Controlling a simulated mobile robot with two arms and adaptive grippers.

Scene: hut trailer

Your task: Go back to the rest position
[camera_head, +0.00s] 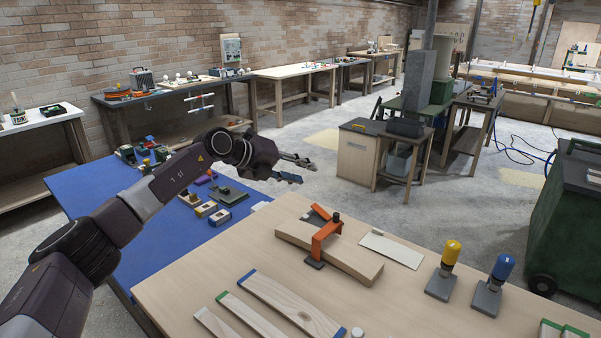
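My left arm comes in from the left and reaches over the blue-topped bench. My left gripper (294,169) points right, above the gap past the blue bench and beyond the far edge of the wooden table. Its two fingers are apart, with nothing seen between them. My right gripper does not show in the head view.
The wooden table (205,275) in front bears an orange clamp (325,238) on a board, wooden strips (290,305), and yellow (451,253) and blue-topped (501,268) tools. The blue bench (165,232) holds small blocks. Floor beyond is partly clear.

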